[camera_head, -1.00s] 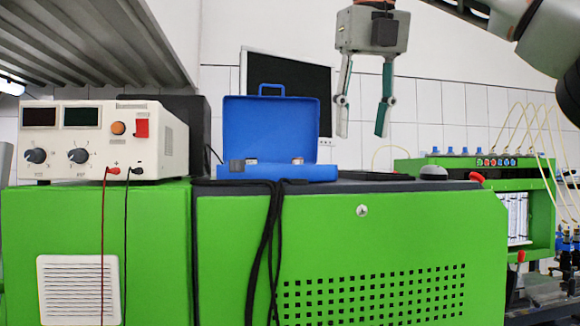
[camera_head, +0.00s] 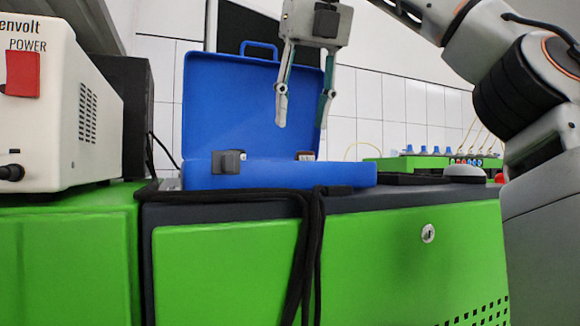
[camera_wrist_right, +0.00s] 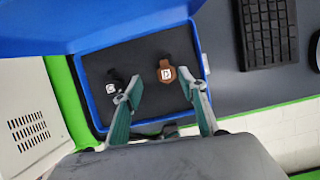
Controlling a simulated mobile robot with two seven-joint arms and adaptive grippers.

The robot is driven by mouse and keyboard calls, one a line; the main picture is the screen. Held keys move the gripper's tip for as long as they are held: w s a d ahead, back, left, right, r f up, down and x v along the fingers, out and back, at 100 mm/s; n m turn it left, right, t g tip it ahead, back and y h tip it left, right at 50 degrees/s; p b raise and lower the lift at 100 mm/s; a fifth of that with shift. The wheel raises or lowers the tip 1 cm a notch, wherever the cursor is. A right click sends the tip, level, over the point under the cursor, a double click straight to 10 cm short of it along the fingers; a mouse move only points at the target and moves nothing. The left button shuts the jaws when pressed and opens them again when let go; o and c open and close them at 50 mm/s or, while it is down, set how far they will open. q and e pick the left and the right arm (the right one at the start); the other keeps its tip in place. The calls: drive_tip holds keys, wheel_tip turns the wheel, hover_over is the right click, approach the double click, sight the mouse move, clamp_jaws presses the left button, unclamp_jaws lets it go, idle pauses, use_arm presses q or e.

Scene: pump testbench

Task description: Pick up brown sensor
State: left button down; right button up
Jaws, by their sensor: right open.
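The brown sensor (camera_wrist_right: 166,72), with a white marked tag on it, lies on the dark foam inside the open blue case (camera_wrist_right: 83,98). A black sensor (camera_wrist_right: 115,86) with a similar tag lies to its left. My right gripper (camera_wrist_right: 160,77) is open and empty, its fingertips to the left and right of the brown sensor in the wrist view. In the head view the right gripper (camera_head: 302,123) hangs pointing down above the blue case (camera_head: 280,177), with its fingers apart. The case's front wall largely hides the inside there. My left gripper is not in view.
A cream power supply (camera_head: 60,100) stands left of the case, with a dark box (camera_head: 138,110) behind it. Black cables (camera_head: 310,235) hang over the green bench (camera_head: 400,260). A black keyboard (camera_wrist_right: 268,32) lies right of the case in the wrist view.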

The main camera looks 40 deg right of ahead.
sight(300, 155)
drive_tip(key=shift+d+f, duration=0.3)
drive_tip(key=shift+f, duration=0.55)
drive_tip(key=x, duration=0.5)
drive_tip(key=shift+d, duration=0.25)
drive_tip(key=shift+a, duration=0.1)
drive_tip(key=c, duration=1)
